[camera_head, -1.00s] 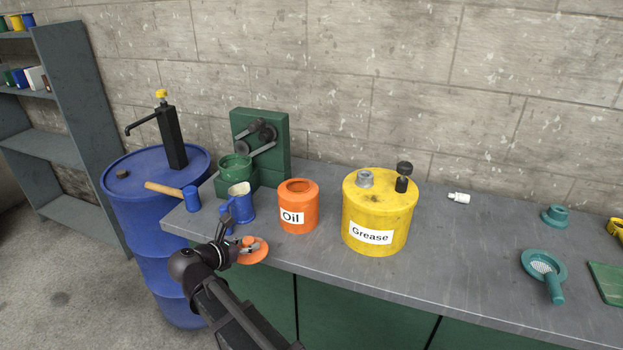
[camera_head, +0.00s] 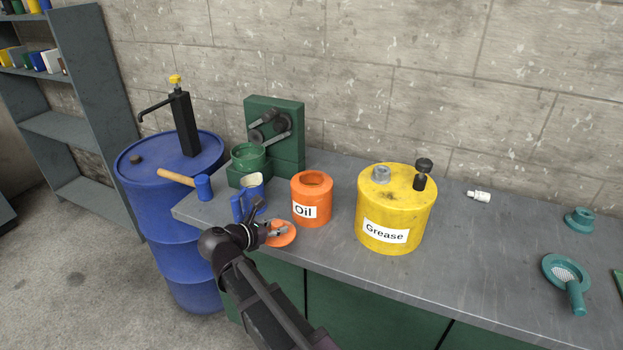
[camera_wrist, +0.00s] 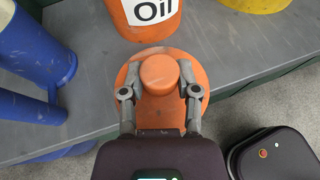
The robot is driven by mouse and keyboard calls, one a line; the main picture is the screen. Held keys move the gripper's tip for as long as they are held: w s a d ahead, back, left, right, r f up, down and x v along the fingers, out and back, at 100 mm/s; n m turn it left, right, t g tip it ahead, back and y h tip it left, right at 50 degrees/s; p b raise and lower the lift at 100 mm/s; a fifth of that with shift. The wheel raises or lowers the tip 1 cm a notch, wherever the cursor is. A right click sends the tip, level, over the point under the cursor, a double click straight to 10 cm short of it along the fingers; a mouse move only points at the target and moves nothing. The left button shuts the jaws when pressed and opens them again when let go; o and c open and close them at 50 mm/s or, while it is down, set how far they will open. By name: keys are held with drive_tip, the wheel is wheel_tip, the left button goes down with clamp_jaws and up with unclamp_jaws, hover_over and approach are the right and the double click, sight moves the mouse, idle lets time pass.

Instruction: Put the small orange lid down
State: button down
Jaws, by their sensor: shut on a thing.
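The small orange lid (camera_head: 287,239) is a flat round disc with a raised knob (camera_wrist: 160,72). My gripper (camera_head: 274,231) is shut on the knob, one finger on each side, as the wrist view (camera_wrist: 160,80) shows. The lid is at the front edge of the grey bench (camera_head: 345,262), in front of the orange oil can (camera_head: 311,213). I cannot tell whether it touches the bench top. The oil can has an open mouth on top.
A blue jug (camera_head: 252,188) stands left of the oil can. A yellow grease drum (camera_head: 395,215) stands to its right. A hammer (camera_head: 203,187) lies at the bench's left end by a blue barrel (camera_head: 178,240). Bench space right of the drum is mostly clear.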

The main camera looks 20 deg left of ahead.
drive_tip(key=w+d+r+p, duration=0.2)
drive_tip(key=d+r+p, duration=1.1)
drive_tip(key=shift+w+r, duration=0.25)
drive_tip(key=shift+r, duration=0.05)
drive_tip(key=b, duration=0.1)
hover_over(310, 170)
drive_tip(key=s+d, duration=0.3)
drive_tip(key=s, duration=0.3)
drive_tip(key=shift+w+a+f, duration=0.15)
drive_tip(key=shift+f, duration=0.25)
drive_tip(key=shift+w+a+f, duration=0.1)
drive_tip(key=shift+f, duration=0.25)
drive_tip(key=shift+a, duration=0.1)
drive_tip(key=shift+w+a+f+b, duration=0.1)
drive_tip(key=shift+w+f+b, duration=0.05)
drive_tip(key=shift+f+b, duration=0.5)
drive_tip(key=shift+w+a+f+b, duration=0.1)
drive_tip(key=shift+w+f+b, duration=0.1)
drive_tip(key=shift+f+b, duration=0.45)
drive_tip(key=shift+w+a+f+b, duration=0.1)
drive_tip(key=shift+w+f+b, duration=0.05)
drive_tip(key=shift+f+b, duration=0.45)
